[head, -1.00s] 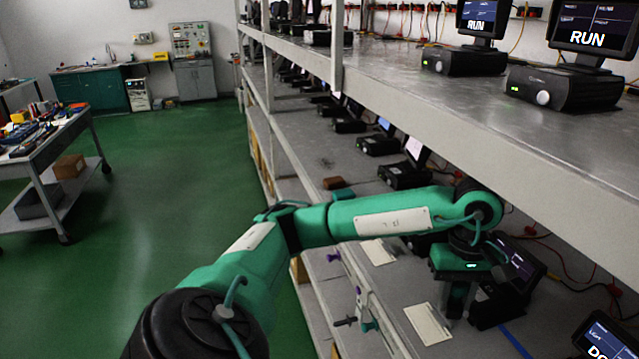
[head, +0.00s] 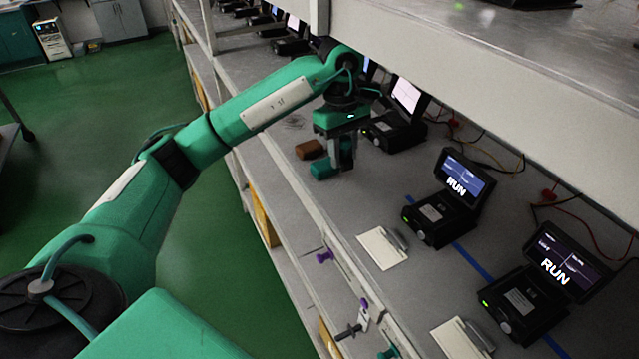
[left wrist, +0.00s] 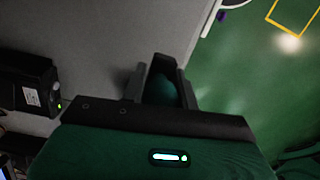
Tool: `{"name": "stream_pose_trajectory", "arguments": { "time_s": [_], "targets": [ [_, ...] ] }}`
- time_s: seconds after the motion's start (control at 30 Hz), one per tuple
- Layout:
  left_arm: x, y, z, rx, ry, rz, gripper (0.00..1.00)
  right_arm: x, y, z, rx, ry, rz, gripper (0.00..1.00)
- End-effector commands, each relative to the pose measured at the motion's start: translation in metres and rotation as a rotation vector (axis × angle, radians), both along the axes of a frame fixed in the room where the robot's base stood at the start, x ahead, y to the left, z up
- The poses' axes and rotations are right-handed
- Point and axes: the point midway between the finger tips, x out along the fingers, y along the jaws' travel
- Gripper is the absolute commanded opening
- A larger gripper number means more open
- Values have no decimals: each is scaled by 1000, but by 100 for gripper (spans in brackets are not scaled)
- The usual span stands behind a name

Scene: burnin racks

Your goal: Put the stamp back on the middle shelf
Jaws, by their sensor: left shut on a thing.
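My left gripper (head: 343,165) is low over the middle shelf (head: 312,205), fingers pointing down. It is shut on the stamp; in the left wrist view a dark green stamp (left wrist: 161,88) shows between the fingers. In the head view the fingers mostly hide it, and I cannot tell whether it touches the shelf. My right gripper is not in view.
Black devices with screens stand along the shelf, one with a bright screen (head: 397,118) close right of my gripper and another reading RUN (head: 445,210). A white card (head: 383,248) lies near the front edge. The upper shelf (head: 500,70) overhangs at right.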

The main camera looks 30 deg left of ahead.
Motion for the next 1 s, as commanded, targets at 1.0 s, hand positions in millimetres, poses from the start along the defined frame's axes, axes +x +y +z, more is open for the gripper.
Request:
{"name": "stream_pose_trajectory", "arguments": {
  "time_s": [1.0],
  "targets": [
    [0,0,-98,1,1,1,15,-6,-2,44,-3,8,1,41]
  ]
}}
